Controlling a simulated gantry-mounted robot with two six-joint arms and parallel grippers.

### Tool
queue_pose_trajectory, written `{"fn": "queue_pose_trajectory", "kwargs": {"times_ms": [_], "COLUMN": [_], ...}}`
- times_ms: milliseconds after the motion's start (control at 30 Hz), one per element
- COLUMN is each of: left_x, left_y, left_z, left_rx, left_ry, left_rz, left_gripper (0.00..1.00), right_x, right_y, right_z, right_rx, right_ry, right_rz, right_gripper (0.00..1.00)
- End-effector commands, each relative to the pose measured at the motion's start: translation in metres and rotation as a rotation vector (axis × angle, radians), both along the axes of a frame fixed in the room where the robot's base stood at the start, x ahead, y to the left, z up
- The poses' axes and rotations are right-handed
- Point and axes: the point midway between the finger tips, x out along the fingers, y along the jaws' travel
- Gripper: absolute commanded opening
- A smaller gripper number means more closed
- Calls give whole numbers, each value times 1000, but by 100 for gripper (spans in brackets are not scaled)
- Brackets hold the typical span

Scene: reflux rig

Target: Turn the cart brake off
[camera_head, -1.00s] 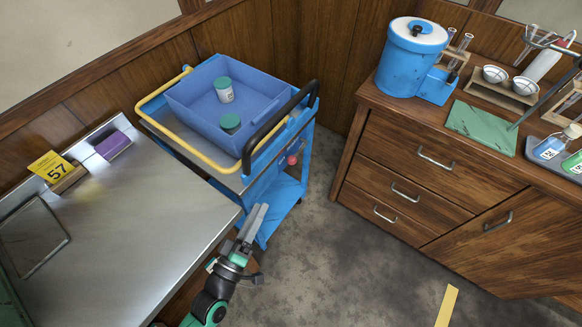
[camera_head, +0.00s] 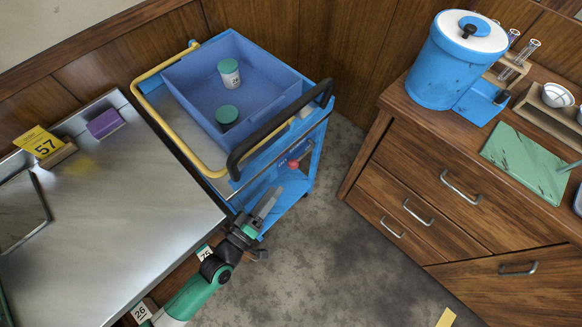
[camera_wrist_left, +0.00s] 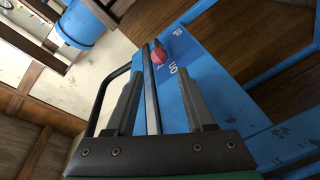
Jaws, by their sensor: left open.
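The blue cart (camera_head: 310,148) stands beside the steel bench, with a black push handle (camera_head: 282,122) at its near end. A red brake knob (camera_head: 293,165) sits on the blue end panel below the handle. In the left wrist view the red knob (camera_wrist_left: 158,55) shows ahead, beyond my fingertips, with white lettering beside it that looks like "ON". My left gripper (camera_head: 269,202) is open and empty, close in front of the cart's end and apart from the knob. It also shows in the left wrist view (camera_wrist_left: 157,98). My right gripper is out of view.
A blue bin (camera_head: 183,88) with two green-lidded jars rides on the cart, inside a yellow rail (camera_head: 180,140). The steel bench (camera_head: 130,220) lies left. A wooden drawer cabinet (camera_head: 440,160) stands right. Grey floor (camera_head: 340,240) between is clear.

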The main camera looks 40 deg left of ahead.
Motion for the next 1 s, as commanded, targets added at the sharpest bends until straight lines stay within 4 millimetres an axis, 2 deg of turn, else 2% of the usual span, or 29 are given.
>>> {"fn": "queue_pose_trajectory", "kwargs": {"times_ms": [200, 400, 533, 767, 1000], "left_x": [51, 83, 91, 91, 91], "left_y": [2, 4, 5, 5, 4], "left_z": [0, 0, 0, 0, 0], "left_rx": [0, 0, 0, 1, 1], "left_ry": [-4, -3, -1, -1, -1], "left_rz": [0, 1, -1, -1, -1], "left_gripper": [54, 54, 54, 54, 11], "right_x": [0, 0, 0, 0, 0], "right_y": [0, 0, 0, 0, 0], "right_z": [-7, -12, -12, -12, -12], "right_rx": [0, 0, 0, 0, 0], "right_ry": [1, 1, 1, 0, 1], "right_rz": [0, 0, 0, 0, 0], "right_gripper": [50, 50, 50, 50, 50]}}
